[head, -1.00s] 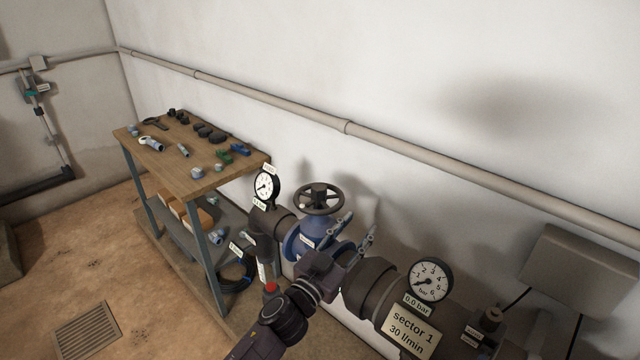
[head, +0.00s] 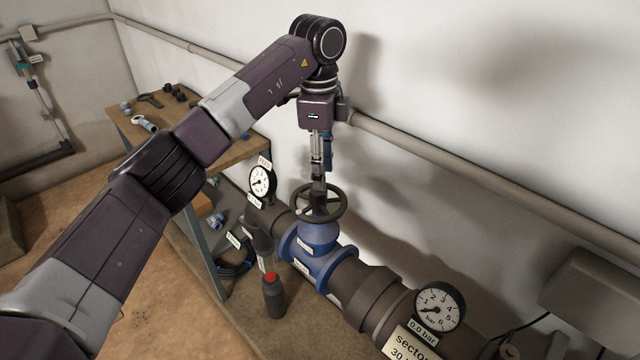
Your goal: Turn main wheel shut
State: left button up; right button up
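The main wheel is a dark spoked handwheel (head: 340,207) on top of a blue valve body (head: 318,240), set in the dark pipe line. My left gripper (head: 318,203) points straight down from above, with its fingertips at the middle of the wheel. The fingers look close together from this side, and I cannot tell whether they are open, shut or touching the wheel. The gripper hides part of the wheel's far rim and hub. My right gripper is not in view.
A round gauge (head: 262,181) stands left of the valve; another gauge (head: 437,308) reading near zero stands right, by the "sector" label (head: 407,344). A red-topped dark cylinder (head: 272,295) stands in front. A workbench (head: 240,152) is behind my arm; a wall pipe (head: 420,150) runs behind.

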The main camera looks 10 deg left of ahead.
aim_at(318, 193)
pick_arm(q)
jog(key=shift+a+r, duration=0.2)
jog(key=shift+a, duration=0.35)
jog(key=shift+a+f+y, duration=0.1)
jog(key=shift+f+y, duration=0.2)
jog(key=shift+f, duration=0.05)
notch_tip(318, 193, down, 5)
jog(key=shift+f+p, duration=0.1)
jog(key=shift+p, duration=0.95)
jog(key=shift+f, duration=0.75)
jog(key=c, duration=0.9)
jog(key=shift+o, duration=0.2)
